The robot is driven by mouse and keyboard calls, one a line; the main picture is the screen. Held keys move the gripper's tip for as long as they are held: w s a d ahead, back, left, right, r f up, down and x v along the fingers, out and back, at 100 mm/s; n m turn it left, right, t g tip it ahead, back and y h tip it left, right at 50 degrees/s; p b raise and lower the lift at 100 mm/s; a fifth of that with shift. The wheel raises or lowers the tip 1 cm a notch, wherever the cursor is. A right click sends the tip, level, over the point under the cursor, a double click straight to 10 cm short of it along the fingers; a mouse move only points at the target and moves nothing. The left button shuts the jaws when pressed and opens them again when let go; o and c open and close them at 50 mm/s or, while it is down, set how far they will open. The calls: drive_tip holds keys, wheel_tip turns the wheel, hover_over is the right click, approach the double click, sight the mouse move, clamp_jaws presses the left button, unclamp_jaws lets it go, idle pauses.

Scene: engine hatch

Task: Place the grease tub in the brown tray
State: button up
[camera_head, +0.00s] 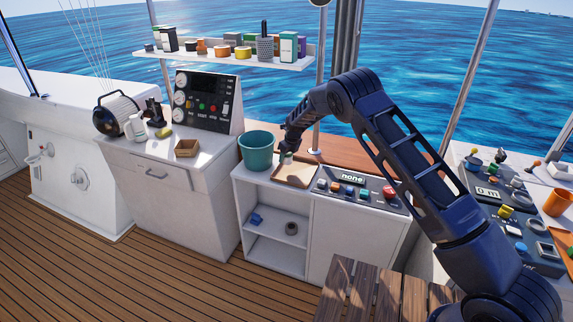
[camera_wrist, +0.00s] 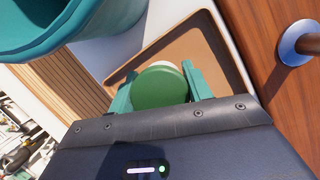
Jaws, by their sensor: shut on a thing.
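The grease tub (camera_wrist: 160,88) has a round green lid and a pale side just visible beyond it. My gripper (camera_wrist: 163,80) is shut on it in the wrist view, with a teal finger on either side. The tub shows small in the head view (camera_head: 288,159), under my gripper (camera_head: 287,153). The brown tray (camera_head: 296,177) lies on the white cabinet top. In the wrist view the tray (camera_wrist: 217,48) is directly behind the tub, its raised rim around a tan floor. I cannot tell whether the tub touches the tray floor.
A teal bucket (camera_head: 256,150) stands close to the tray's left side. A control panel (camera_head: 358,190) with knobs and buttons lies to the right. A metal rail post (camera_wrist: 300,42) rises behind the tray. A stocked shelf (camera_head: 235,59) hangs above, at the back.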

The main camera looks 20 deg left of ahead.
sight(286, 163)
drive_tip(key=shift+f, duration=2.15)
drive_tip(key=shift+f, duration=0.1)
drive_tip(key=o, duration=1)
drive_tip(key=shift+o, duration=0.2)
drive_tip(key=v, duration=1.2)
drive_tip(key=shift+s, duration=0.1)
